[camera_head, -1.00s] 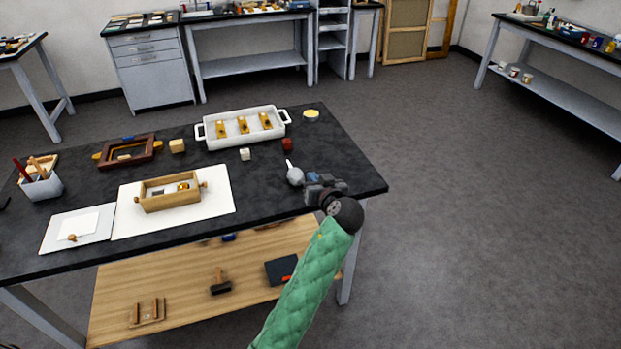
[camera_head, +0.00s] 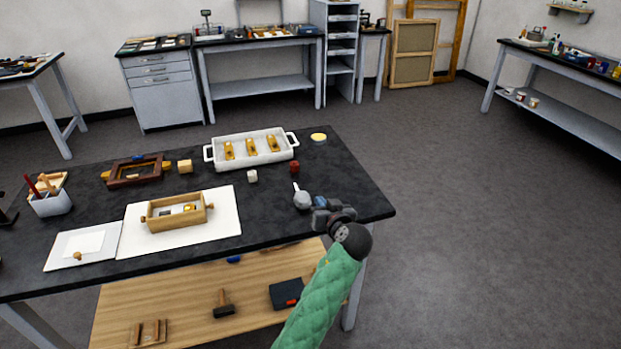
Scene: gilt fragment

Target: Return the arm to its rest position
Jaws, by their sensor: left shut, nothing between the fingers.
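My left arm, in a green quilted sleeve, reaches up from the bottom of the head view. Its gripper (camera_head: 322,213) is at the right end of the black-topped table (camera_head: 340,180), near its front edge. The gripper is shut with nothing held. A small grey-white bulb-shaped tool (camera_head: 301,200) with a thin pale tip is just left of the gripper. I cannot tell whether they touch. My right gripper is not in view.
A white two-handled tray (camera_head: 212,155) with gold pieces, a red jar (camera_head: 294,167), a white cube (camera_head: 252,176) and a wooden box (camera_head: 175,222) on a white sheet share the table. A lower wooden shelf (camera_head: 185,305) holds tools. The floor to the right is clear.

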